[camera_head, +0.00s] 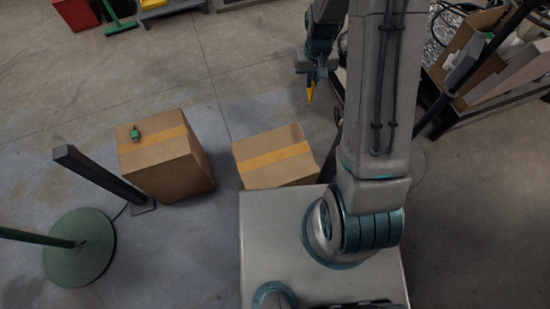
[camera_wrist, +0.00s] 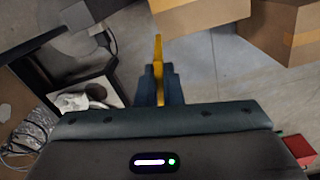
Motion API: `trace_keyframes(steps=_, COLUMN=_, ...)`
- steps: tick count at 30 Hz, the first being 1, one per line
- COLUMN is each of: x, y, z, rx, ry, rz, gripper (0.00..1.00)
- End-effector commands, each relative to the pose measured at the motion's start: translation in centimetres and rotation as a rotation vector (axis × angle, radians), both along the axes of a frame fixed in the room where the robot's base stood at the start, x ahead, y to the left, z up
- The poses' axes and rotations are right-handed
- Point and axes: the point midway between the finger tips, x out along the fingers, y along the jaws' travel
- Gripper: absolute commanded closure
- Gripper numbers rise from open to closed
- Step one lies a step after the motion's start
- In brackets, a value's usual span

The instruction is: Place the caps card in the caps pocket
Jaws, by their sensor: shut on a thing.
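My gripper (camera_head: 311,78) hangs at upper centre in the head view, in front of my arm column and above the floor. It is shut on a thin yellow piece (camera_head: 310,91), seen nearly edge-on, which I take for the caps card. In the wrist view the yellow piece (camera_wrist: 158,55) sticks out beyond the dark fingers of my gripper (camera_wrist: 159,82), with grey floor behind it. No printing on it can be read. I cannot make out the caps pocket in either view.
Two taped cardboard boxes stand on the floor, one at left (camera_head: 170,160) with a small green object (camera_head: 136,132) on top, one at centre (camera_head: 275,160). A round green stand base (camera_head: 78,250) is at lower left. A cluttered rack (camera_head: 490,65) stands at right.

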Motion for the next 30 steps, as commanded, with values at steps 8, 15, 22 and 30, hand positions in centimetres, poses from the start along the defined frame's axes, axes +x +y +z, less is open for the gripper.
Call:
trace_keyframes(steps=8, x=-0.6, y=0.0, z=-4.4, rx=0.000, ry=-0.002, rz=0.044, gripper=1.00)
trace_keyframes(steps=15, x=-1.1, y=0.3, z=-7.4, rx=-0.001, ry=-0.003, rz=0.088, gripper=1.00)
trace_keyframes(steps=22, x=-1.7, y=0.5, z=-10.3, rx=-0.001, ry=-0.002, rz=0.128, gripper=1.00)
trace_keyframes(steps=30, x=-2.4, y=0.6, z=-13.8, rx=0.000, ry=-0.002, rz=0.173, gripper=1.00)
